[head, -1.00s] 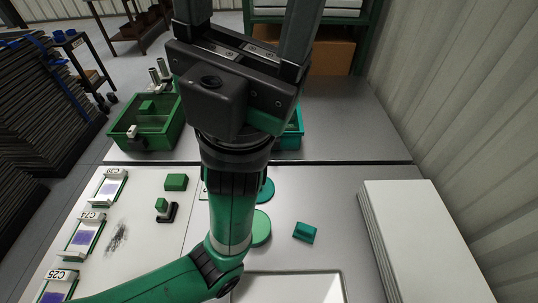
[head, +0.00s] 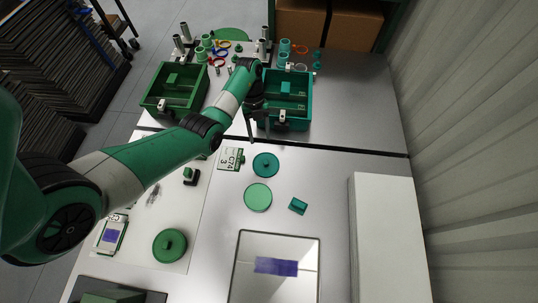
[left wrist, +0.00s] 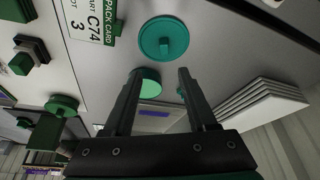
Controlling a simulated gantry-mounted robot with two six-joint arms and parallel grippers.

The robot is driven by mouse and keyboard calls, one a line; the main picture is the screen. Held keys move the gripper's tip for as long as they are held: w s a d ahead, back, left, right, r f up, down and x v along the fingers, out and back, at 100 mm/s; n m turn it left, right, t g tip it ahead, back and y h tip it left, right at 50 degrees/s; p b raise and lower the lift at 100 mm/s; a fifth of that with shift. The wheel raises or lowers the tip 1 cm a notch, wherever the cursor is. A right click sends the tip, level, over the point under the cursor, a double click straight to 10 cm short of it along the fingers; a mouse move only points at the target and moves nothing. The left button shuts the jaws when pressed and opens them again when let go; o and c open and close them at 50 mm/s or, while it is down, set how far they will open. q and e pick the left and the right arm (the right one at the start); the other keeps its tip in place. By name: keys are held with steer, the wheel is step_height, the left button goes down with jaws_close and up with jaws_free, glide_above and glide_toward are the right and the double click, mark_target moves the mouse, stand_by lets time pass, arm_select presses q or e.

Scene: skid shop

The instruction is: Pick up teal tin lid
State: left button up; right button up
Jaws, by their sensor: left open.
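The teal tin lid (head: 265,165) is a round teal disc with a knob on top, lying on the grey bench near the seam. It also shows in the left wrist view (left wrist: 163,38), beyond my fingertips. My left gripper (head: 257,134) is open and empty, fingers pointing down, in front of the teal box and a little behind the lid in the head view. In the left wrist view the open fingers (left wrist: 160,73) stand apart from the lid. A plain light green disc (head: 257,197) lies just in front of the lid. My right gripper is not in view.
A teal box (head: 297,124) and a green box (head: 150,102) stand behind. A C74 card (head: 231,158) lies left of the lid, a small teal block (head: 298,206) to its right. A green knobbed lid (head: 170,245), a tray (head: 240,285) and a white stack (head: 388,240) lie nearer.

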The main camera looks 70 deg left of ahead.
arm_select(q)
steer(key=b, duration=0.2)
glide_above(266, 161)
steer(key=a, duration=0.2)
steer(key=f, duration=0.6)
steer(key=shift+s+a+f, duration=0.1)
steer(key=shift+s+a, duration=0.05)
steer(key=shift+a, duration=0.05)
steer(key=b+x, duration=0.2)
steer(key=x, duration=0.2)
steer(key=shift+w+d+f+b, duration=0.1)
steer(key=shift+w+f+b, duration=0.1)
steer(key=shift+f+b, duration=0.2)
steer(key=shift+d+f, duration=0.1)
steer(key=shift+f, duration=0.05)
jaws_close()
